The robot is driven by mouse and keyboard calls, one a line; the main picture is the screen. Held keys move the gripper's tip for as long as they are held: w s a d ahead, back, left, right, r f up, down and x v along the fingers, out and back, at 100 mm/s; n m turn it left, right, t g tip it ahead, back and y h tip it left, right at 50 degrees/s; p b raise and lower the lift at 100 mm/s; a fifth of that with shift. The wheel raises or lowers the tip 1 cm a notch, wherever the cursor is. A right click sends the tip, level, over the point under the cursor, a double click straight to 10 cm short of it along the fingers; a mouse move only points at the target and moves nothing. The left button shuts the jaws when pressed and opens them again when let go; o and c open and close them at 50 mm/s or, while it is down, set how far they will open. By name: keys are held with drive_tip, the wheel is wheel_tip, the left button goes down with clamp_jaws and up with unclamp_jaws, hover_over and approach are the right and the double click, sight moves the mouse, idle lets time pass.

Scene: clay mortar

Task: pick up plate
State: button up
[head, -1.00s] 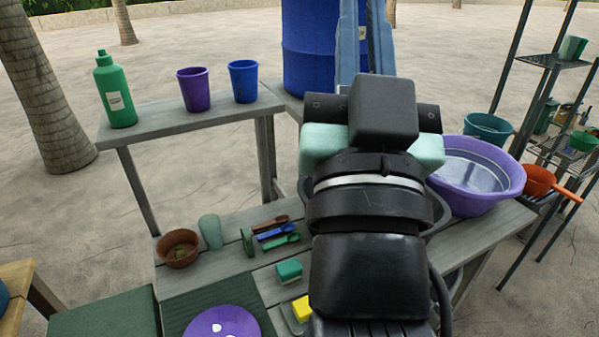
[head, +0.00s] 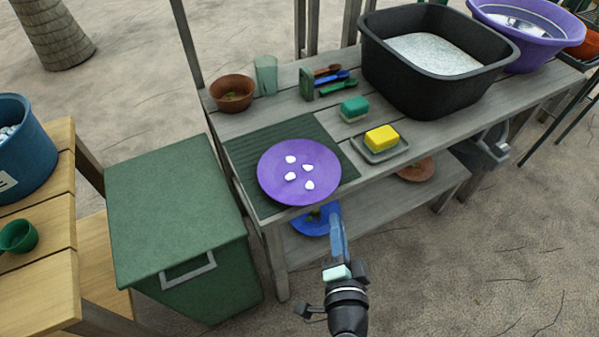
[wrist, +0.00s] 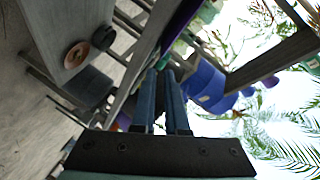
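A purple plate (head: 275,183) with several white pebbles on it lies on a dark green ribbed mat (head: 250,150) on the grey wooden bench. A blue plate (head: 305,228) sits on the lower shelf, partly hidden by the bench and my fingers. A terracotta plate (head: 415,172) lies further right on that shelf. My gripper (head: 336,212) is in front of the bench, its blue fingers pointing up just right of the purple plate's near edge. In the wrist view the two fingers (wrist: 162,75) stand apart with a narrow empty gap, so it is open and holds nothing.
On the bench stand a yellow sponge (head: 381,137) on a tray, a green sponge (head: 354,107), a terracotta bowl (head: 232,92) and a black basin (head: 425,85). A green bin (head: 170,210) stands to the left. The ground at front right is clear.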

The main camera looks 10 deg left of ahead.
sight(333, 191)
drive_tip(key=x, duration=0.9)
drive_tip(key=shift+w+r, duration=0.15)
drive_tip(key=shift+r, duration=0.05)
clamp_jaws()
idle(1.4)
